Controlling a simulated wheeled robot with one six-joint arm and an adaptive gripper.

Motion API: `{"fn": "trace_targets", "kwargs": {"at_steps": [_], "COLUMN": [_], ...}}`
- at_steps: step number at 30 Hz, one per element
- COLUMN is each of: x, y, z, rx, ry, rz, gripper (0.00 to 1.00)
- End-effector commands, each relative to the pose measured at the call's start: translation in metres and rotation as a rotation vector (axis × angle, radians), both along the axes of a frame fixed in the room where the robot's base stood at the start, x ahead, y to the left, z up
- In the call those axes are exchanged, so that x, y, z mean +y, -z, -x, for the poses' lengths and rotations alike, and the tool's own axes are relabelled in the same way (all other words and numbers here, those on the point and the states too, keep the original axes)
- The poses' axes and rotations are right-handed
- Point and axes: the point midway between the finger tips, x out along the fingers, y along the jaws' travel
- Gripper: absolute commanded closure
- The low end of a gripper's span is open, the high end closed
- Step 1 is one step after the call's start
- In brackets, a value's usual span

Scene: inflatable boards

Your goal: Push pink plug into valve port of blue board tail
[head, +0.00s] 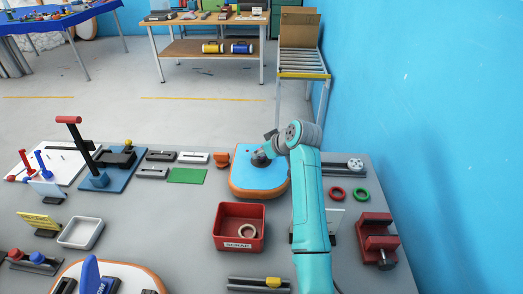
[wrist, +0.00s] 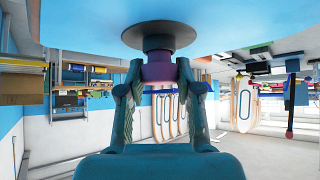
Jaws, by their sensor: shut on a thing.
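The blue board tail (head: 246,182), with an orange rim, lies on the grey bench in the head view. In the wrist view its blue surface (wrist: 240,20) fills the upper part, with a dark round valve port (wrist: 158,30) on it. The pink plug (wrist: 158,72), purple in shade, is between the fingertips of my gripper (wrist: 158,78). The gripper is shut on it. The plug's end meets the port's dark disc; I cannot tell how deep it sits. In the head view my gripper (head: 263,157) is over the board, and the plug is hidden.
A red scrap bin (head: 239,239) with a pale ring inside stands in front of the board. A red vise (head: 376,240) and red and green rings (head: 348,194) lie right. A blue wall bounds the right.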

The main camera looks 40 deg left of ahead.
Motion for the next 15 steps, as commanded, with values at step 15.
{"fn": "trace_targets", "kwargs": {"at_steps": [15], "x": [0.0], "y": [0.012], "z": [0.0], "rx": [0.002], "ry": [0.0], "rz": [0.001], "gripper": [0.85]}}
